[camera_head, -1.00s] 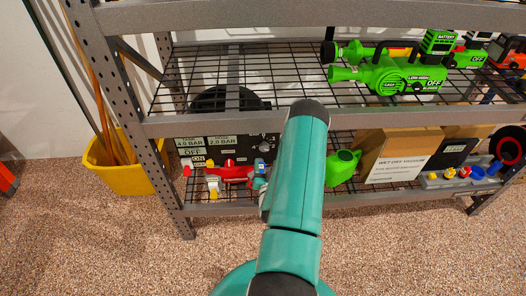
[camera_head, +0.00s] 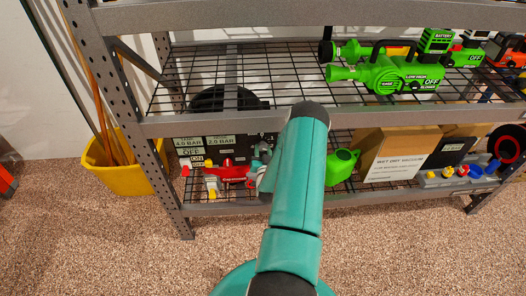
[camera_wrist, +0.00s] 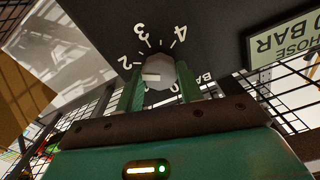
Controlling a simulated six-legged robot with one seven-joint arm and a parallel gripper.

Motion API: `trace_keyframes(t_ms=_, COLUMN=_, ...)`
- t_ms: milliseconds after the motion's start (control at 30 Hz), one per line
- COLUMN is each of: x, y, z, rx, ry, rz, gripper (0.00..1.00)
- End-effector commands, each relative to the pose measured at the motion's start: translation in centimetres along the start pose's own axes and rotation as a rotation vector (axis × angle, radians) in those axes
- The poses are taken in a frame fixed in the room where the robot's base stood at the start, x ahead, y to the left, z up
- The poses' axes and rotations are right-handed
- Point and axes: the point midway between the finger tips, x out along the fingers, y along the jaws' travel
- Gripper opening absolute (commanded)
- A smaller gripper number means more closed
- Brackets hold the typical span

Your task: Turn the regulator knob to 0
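The regulator knob (camera_wrist: 160,69) is a grey faceted knob with a white pointer mark on a dark panel, seen in the wrist view. White numbers 2, 3 and 4 ring its upper side; the lower scale is partly hidden by my gripper. The pointer faces left, a little below the 2. My gripper (camera_wrist: 160,80) has its green fingers on either side of the knob, with narrow gaps seeming to show, so it looks open around it. In the head view my arm and gripper (camera_head: 262,155) cover the knob. The hose display (camera_head: 220,140) reads 2.0 BAR; the tank display (camera_head: 189,143) reads 4.0 BAR.
The panel stands on the lower wire shelf, under the upper shelf's steel front beam (camera_head: 200,124). A red tool (camera_head: 233,173) lies in front of it. A green can (camera_head: 341,167) and a cardboard box (camera_head: 392,155) stand to the right. A yellow bucket (camera_head: 125,178) is left.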

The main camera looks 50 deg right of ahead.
Motion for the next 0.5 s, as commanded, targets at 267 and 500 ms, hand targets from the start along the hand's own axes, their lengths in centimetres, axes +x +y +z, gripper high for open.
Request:
trace_keyframes(t_ms=267, x=0.02, y=-0.05, z=-0.02, rx=-0.015, ry=0.000, rz=-0.001, gripper=0.14)
trace_keyframes(t_ms=500, x=0.08, y=-0.12, z=-0.03, rx=-0.103, ry=0.000, rz=-0.002, gripper=0.14)
